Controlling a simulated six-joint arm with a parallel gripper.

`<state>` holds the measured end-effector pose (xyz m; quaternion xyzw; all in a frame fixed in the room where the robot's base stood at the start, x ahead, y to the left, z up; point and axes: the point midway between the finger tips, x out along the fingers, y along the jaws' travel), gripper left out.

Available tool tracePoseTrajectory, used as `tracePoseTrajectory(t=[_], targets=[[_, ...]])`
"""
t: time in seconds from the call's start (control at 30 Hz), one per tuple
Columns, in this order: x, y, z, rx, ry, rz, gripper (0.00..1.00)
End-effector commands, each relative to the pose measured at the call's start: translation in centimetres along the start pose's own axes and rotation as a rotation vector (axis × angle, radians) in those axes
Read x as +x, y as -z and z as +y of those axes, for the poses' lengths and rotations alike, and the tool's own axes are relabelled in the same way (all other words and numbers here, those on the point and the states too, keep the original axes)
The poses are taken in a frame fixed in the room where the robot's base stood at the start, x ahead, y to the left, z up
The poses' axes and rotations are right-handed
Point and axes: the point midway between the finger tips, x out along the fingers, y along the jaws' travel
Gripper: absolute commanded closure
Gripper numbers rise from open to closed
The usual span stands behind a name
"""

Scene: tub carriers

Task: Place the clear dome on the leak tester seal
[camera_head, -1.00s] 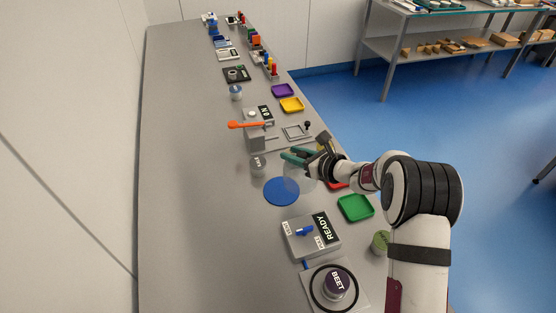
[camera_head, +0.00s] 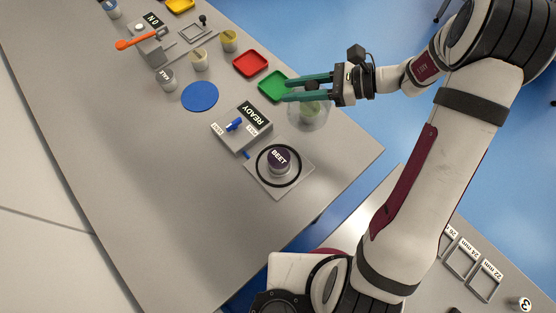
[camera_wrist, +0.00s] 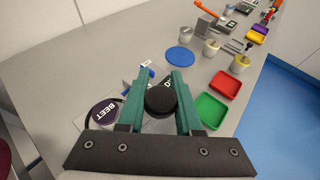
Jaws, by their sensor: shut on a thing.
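My gripper (camera_head: 291,89) is shut on the black knob (camera_wrist: 160,98) of the clear dome (camera_head: 297,119). The leak tester (camera_head: 304,165) is a grey plate with a black ring seal (camera_head: 258,168). A tub with a dark lid marked BEET (camera_head: 279,157) stands inside the ring. The dome is apart from the seal, up and to the right of it in the head view. In the wrist view the BEET lid (camera_wrist: 104,112) is left of the fingers.
A grey box with a READY display (camera_head: 243,124) and blue switch adjoins the tester. A blue disc (camera_head: 200,96), a SALT tub (camera_head: 166,79), a red tray (camera_head: 258,63) and a green tray (camera_head: 268,84) lie beyond. The table left of the tester is clear.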

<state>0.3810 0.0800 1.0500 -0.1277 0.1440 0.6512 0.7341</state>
Motion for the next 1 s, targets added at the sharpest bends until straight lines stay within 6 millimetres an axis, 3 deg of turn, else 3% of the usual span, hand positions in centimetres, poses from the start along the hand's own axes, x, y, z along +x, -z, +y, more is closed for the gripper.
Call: tracePoseTrajectory(t=[0.03,0.13,0.2,0.33,0.7,0.87,1.0], targets=[[-2.0,0.4,2.0,-0.005,-0.017,0.000,1.00],[-4.7,0.8,5.9,-0.026,-0.061,-0.001,1.00],[-5.8,0.8,7.9,-0.035,-0.082,0.000,1.00],[-6.4,0.8,9.8,-0.043,-0.103,-0.002,1.00],[4.5,2.5,10.6,-0.044,-0.112,0.001,1.00],[6.4,2.9,10.5,-0.045,-0.107,0.001,1.00],[7.5,5.0,10.6,-0.039,-0.107,0.001,1.00]])
